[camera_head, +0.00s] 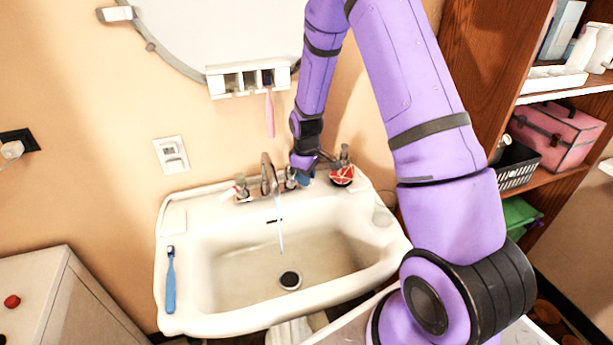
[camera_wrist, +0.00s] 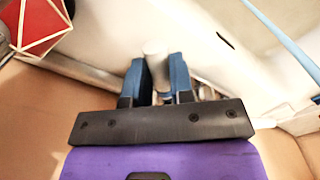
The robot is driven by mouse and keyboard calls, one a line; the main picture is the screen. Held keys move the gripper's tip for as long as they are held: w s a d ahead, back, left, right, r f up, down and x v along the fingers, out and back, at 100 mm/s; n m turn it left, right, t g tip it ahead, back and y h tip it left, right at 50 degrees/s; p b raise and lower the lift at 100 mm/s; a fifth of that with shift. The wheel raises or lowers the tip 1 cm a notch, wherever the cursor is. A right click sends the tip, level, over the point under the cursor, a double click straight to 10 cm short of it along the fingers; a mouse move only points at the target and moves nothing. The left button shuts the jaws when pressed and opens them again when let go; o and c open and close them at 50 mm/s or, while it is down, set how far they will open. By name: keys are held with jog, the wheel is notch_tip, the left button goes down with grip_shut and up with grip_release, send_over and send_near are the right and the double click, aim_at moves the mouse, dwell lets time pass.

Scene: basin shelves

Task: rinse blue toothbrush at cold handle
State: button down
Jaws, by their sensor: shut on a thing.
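The blue toothbrush (camera_head: 171,280) lies on the left rim of the white sink (camera_head: 190,322), well apart from my gripper (camera_head: 303,172). A thin stream of water (camera_head: 280,225) runs from the faucet (camera_head: 267,172) into the basin; a pale blue streak, likely the same stream, crosses the upper right of the wrist view (camera_wrist: 283,38). My gripper is at the right tap handle (camera_head: 290,177). In the wrist view the blue fingers of my gripper (camera_wrist: 158,75) stand either side of a pale, round-topped handle (camera_wrist: 154,50) and are shut on it. The fingers partly hide it.
The left tap handle (camera_head: 241,187) is free. A red patterned item (camera_head: 342,175) stands close right of my gripper, also in the wrist view (camera_wrist: 38,22). A pink toothbrush (camera_head: 270,112) hangs in the wall holder (camera_head: 232,82). Shelves (camera_head: 565,95) stand at right.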

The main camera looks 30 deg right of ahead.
jog(key=c, duration=1)
grip_release()
jog(key=shift+r, duration=0.15)
notch_tip(320, 180, up, 11)
jog(key=shift+f, duration=0.2)
